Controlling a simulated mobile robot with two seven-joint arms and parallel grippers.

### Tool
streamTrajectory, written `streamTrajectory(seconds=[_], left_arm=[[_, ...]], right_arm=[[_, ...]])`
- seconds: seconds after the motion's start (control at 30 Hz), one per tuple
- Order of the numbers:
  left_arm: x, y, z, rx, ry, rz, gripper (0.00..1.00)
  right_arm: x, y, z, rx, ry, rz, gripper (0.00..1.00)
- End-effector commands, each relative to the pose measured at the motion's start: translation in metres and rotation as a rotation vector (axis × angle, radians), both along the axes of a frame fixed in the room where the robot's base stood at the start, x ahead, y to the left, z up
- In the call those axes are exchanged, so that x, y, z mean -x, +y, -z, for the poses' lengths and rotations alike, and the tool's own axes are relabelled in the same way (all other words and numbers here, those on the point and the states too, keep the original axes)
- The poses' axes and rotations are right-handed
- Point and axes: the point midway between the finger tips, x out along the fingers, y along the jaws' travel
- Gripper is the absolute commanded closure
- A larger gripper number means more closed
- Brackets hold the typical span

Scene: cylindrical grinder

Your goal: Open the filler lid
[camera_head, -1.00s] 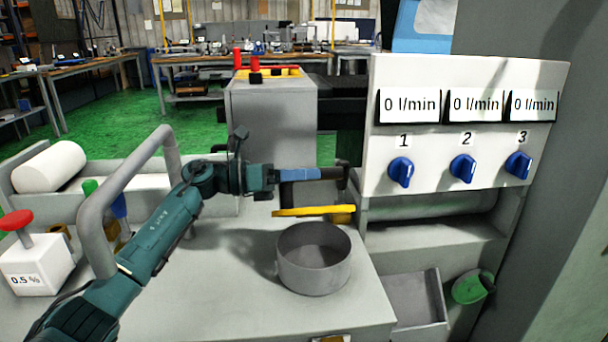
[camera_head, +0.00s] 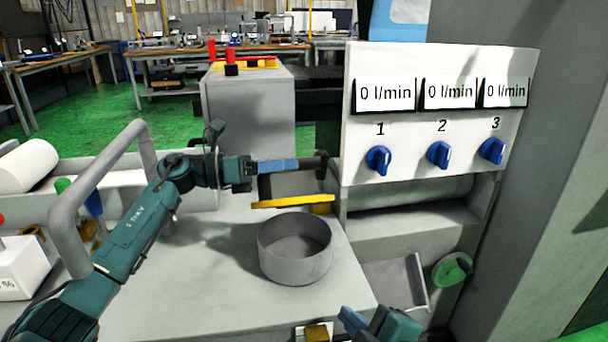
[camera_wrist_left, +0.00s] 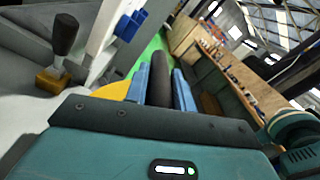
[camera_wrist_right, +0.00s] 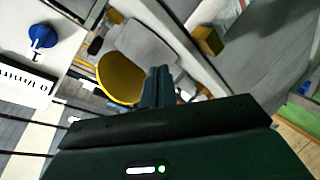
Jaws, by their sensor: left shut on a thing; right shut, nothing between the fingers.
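The yellow filler lid (camera_head: 288,202) shows nearly edge-on in the head view, raised off the grey round filler neck (camera_head: 294,268), whose mouth is uncovered. Its yellow face (camera_wrist_right: 120,78) shows in the right wrist view. My left gripper (camera_head: 300,164) is above the lid, shut on a dark bar (camera_head: 323,163); the bar also shows between the blue fingers in the left wrist view (camera_wrist_left: 161,78). How the bar joins the lid is unclear. My right gripper (camera_head: 350,318) is low at the front, shut and empty, apart from the lid and neck.
A white panel with three blue knobs (camera_head: 438,155) and flow displays stands right of the lid. A grey tube handle (camera_head: 70,215) rises at the left. A grey cabinet (camera_head: 248,120) stands behind. A yellow block (camera_head: 317,333) is at the front edge. The surface left of the neck is clear.

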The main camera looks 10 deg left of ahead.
Motion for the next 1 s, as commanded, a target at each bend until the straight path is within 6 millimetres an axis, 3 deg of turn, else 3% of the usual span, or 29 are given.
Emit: streamTrajectory(seconds=[0.2, 0.5, 0.8, 1.0], left_arm=[[-0.001, 0.001, 0.000, 0.000, -0.001, -0.004, 1.00], [-0.001, 0.001, 0.000, 0.000, -0.002, -0.004, 1.00], [-0.001, 0.001, 0.000, -0.001, -0.002, -0.003, 1.00], [-0.001, 0.001, 0.000, -0.001, -0.002, -0.003, 1.00]], right_arm=[[-0.033, 0.036, -0.049, 0.390, -0.238, -0.204, 1.00], [-0.060, 0.065, -0.117, 1.002, -0.559, -0.441, 1.00], [-0.074, 0.071, -0.180, 1.604, -0.774, -0.595, 1.00], [-0.077, 0.068, -0.201, 1.811, -0.815, -0.640, 1.00]])
